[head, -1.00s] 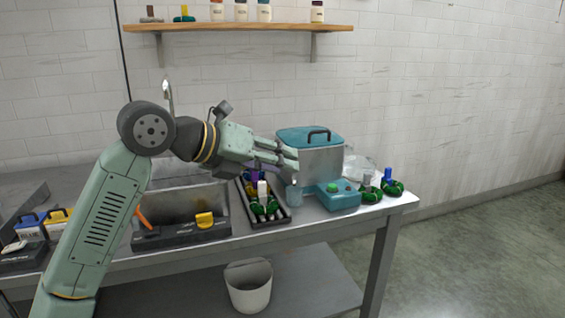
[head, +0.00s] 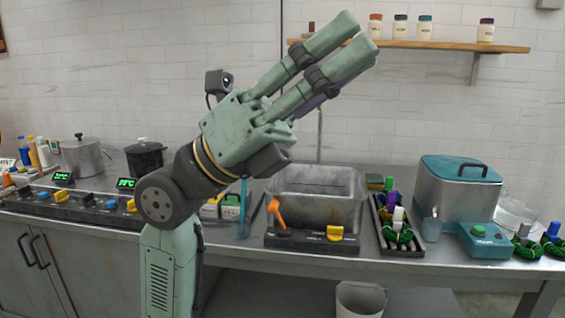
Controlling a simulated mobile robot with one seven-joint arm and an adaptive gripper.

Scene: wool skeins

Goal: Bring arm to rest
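My gripper (head: 355,38) is raised in front of the back wall, above the counter, with its fingers pointing up and to the right. The fingers are straight and spread apart, and I see nothing held between them. A purplish strip shows under the lower finger, and I cannot tell what it is. My arm stands bent at the left of the sink, clear of the counter things. The dark tray (head: 377,222) with skeins and several small items stands right of the sink, well below the gripper.
A sink (head: 318,185) lies below the gripper, behind a control block with an orange lever (head: 277,212). A teal-lidded tank (head: 458,190) and green skeins (head: 551,246) stand at right. A wooden shelf (head: 440,44) with jars is near the fingertips' right. Pots (head: 84,157) stand at left.

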